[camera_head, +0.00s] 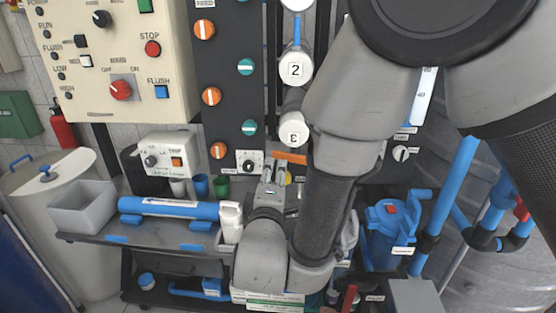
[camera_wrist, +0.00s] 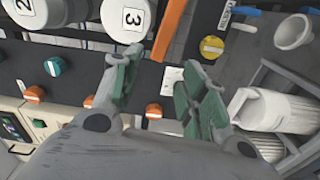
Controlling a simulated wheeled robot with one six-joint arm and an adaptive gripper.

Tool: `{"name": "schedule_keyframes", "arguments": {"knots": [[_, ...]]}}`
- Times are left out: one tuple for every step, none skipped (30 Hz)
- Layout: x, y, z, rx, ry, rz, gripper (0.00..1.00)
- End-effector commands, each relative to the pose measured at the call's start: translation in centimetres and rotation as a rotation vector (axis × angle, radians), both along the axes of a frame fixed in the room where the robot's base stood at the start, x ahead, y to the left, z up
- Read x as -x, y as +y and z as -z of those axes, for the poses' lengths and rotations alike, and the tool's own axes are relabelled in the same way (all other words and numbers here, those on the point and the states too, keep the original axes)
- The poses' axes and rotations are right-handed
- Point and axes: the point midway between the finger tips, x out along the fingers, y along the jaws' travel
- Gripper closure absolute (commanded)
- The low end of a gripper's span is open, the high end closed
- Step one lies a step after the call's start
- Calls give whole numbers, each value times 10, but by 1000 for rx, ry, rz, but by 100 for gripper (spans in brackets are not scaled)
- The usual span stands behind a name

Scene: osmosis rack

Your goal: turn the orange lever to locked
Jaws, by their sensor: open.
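The orange lever (camera_head: 290,158) is a flat bar just below the white housing marked 3 in the head view, lying nearly level with its right end slightly lower. In the wrist view the orange lever (camera_wrist: 168,32) runs slantwise from the top edge toward the space beyond my fingertips. My gripper (camera_wrist: 162,68) is open and empty, its two green-padded fingers apart. In the head view my gripper (camera_head: 275,170) is just below and left of the lever. I cannot tell whether a finger touches it. My wrist and arm hide the lower part of the rack there.
White housings marked 2 (camera_head: 295,68) and 3 (camera_head: 293,133) stand above the lever. A dark panel with orange and teal knobs (camera_head: 211,96) is to the left.

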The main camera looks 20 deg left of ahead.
Motion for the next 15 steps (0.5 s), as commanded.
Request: {"name": "schedule_keyframes", "arguments": {"knots": [[-1,-1,-1,-31,4,3,57],[-2,-1,-1,-44,7,4,57],[-5,0,-1,-55,10,5,57],[-8,0,-1,-60,12,6,57],[-11,1,-1,-61,13,6,57],[-17,2,-1,-60,14,7,57],[-22,2,-1,-59,14,9,57],[-27,4,-1,-60,13,8,57],[-34,5,-1,-60,13,9,57],[-39,6,-1,-60,13,9,57],[-44,8,-1,-60,13,8,57],[-51,9,-1,-60,13,10,57],[-55,10,-1,-58,14,9,57],[-59,11,-1,-58,13,8,57],[-64,13,-1,-57,13,9,57]]}}
